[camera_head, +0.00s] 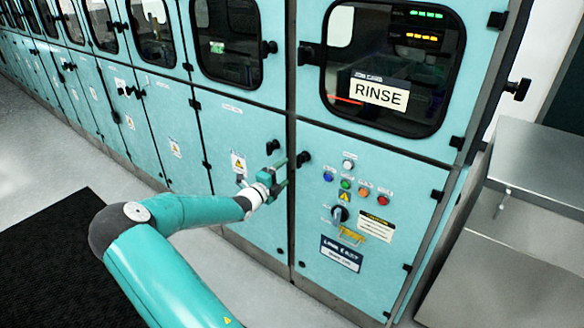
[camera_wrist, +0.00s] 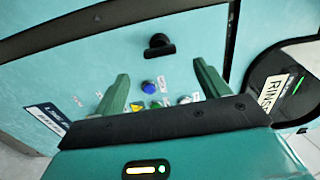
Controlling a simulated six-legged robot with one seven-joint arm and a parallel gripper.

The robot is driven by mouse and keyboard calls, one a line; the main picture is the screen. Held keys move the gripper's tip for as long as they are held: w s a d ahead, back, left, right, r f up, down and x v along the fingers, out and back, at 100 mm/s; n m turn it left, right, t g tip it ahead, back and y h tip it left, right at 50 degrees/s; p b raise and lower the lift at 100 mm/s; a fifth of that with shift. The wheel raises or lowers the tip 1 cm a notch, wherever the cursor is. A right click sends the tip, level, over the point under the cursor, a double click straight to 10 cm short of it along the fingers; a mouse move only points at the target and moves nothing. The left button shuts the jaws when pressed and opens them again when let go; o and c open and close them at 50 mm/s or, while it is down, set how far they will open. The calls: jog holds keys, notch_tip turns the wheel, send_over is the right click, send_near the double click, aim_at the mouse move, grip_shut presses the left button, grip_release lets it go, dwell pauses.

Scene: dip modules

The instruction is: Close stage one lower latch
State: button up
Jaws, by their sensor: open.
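A black lower latch (camera_head: 303,158) is at the upper left corner of the lower teal door below the RINSE window. My gripper (camera_head: 284,173) is open and empty, just left of and below this latch. In the wrist view its two fingers (camera_wrist: 160,75) are spread, with the latch beyond the tips and not touched. Another black latch (camera_head: 273,147) is on the neighbouring lower door to the left. No readable label names stage one.
Coloured buttons (camera_head: 345,184) and a rotary switch (camera_head: 339,214) sit on the lower door, right of the latch. The RINSE window (camera_head: 395,62) is above. A steel bench (camera_head: 540,175) stands at the right. A dark mat (camera_head: 55,265) lies on the floor.

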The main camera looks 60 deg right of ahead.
jog(key=shift+w+a, duration=0.15)
jog(key=shift+a, duration=0.85)
jog(key=shift+w+a, duration=0.15)
jog(key=shift+a, duration=0.8)
